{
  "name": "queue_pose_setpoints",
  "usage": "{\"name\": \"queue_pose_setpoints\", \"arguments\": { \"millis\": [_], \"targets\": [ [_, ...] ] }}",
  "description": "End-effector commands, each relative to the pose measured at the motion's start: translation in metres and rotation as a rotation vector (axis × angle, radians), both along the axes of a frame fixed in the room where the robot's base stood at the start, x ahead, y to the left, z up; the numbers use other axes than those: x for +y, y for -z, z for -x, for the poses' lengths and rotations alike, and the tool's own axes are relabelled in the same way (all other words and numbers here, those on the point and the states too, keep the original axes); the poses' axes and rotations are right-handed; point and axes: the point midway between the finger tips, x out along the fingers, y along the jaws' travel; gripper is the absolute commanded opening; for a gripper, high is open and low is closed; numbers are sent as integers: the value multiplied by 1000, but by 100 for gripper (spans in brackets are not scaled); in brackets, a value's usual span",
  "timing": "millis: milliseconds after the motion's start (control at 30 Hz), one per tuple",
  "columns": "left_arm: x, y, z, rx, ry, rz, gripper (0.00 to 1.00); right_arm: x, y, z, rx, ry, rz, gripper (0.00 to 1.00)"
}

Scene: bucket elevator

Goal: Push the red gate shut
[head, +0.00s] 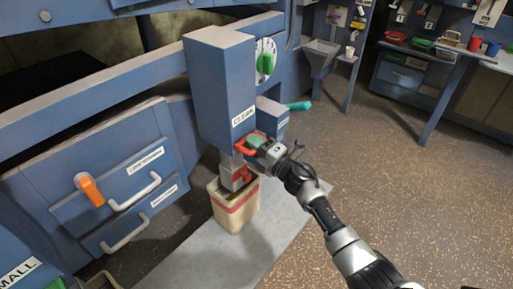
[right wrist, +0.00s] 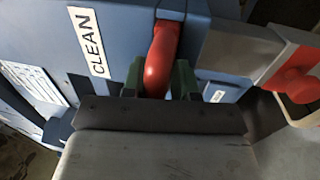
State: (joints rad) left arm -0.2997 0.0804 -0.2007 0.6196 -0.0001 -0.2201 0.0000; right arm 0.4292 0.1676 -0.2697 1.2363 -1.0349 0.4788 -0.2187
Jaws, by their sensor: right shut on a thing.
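The blue housing labelled CLEAN (head: 215,75) stands in the middle of the head view. A red gate handle (head: 243,147) sticks out of its lower front, and it also shows in the right wrist view (right wrist: 161,58). My right gripper (head: 256,141) is at this handle. In the right wrist view its two green fingers (right wrist: 160,82) stand on either side of the red handle and are shut on it. The fingers hide part of the handle. My left gripper is not in view.
A grey spout (head: 231,162) with a red end piece (head: 240,179) hangs above a cream bucket (head: 236,212) with a red band. A teal handle (head: 299,106) sticks out to the right. An orange handle (head: 89,189) is at left. The floor at right is clear.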

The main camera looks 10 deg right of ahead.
Motion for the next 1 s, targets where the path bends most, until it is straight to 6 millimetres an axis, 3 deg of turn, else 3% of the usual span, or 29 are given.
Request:
{"name": "queue_pose_setpoints", "arguments": {
  "millis": [33, 133, 667, 1000],
  "targets": [
    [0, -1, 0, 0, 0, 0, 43, 0, -12, -3, -16, 0, -14, 32],
    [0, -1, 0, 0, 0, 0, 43, 0, -12, -3, -16, 0, -12, 44],
    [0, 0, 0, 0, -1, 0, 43, -2, -5, 1, -8, -1, -4, 44],
    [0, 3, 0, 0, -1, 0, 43, -38, 7, 47, -8, 1, -1, 44]
  ]
}}
